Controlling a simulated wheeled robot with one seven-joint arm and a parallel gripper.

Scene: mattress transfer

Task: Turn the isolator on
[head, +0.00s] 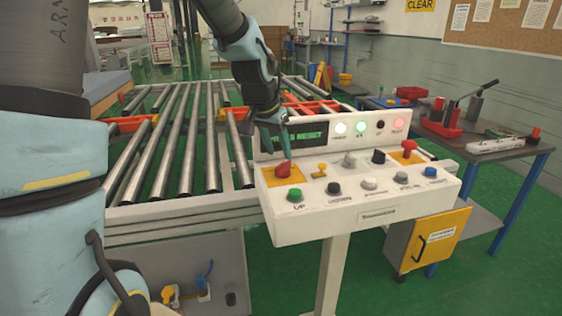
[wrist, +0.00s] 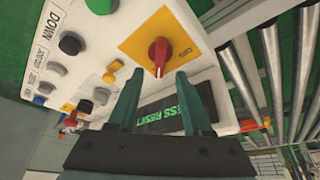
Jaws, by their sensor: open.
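A red rotary knob (head: 283,169) on a yellow square plate (head: 272,178) is at the left end of the white control panel (head: 300,230). It also shows upright in the wrist view (wrist: 160,52), on its yellow plate (wrist: 182,38). A second red switch (head: 408,148) on an orange plate is at the panel's right; no isolator label is readable. My gripper (head: 282,150) is open, pointing down just above the left red knob. In the wrist view my two fingertips (wrist: 159,72) flank the knob's near end, with a gap between them. Contact cannot be told.
Several push buttons, including a green one (head: 294,195), line the panel front. A yellow switch (head: 320,170) sits right of the knob. A lit green display (head: 306,137) stands behind. A roller conveyor (head: 180,150) is at left, a blue-legged table (head: 500,150) at right.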

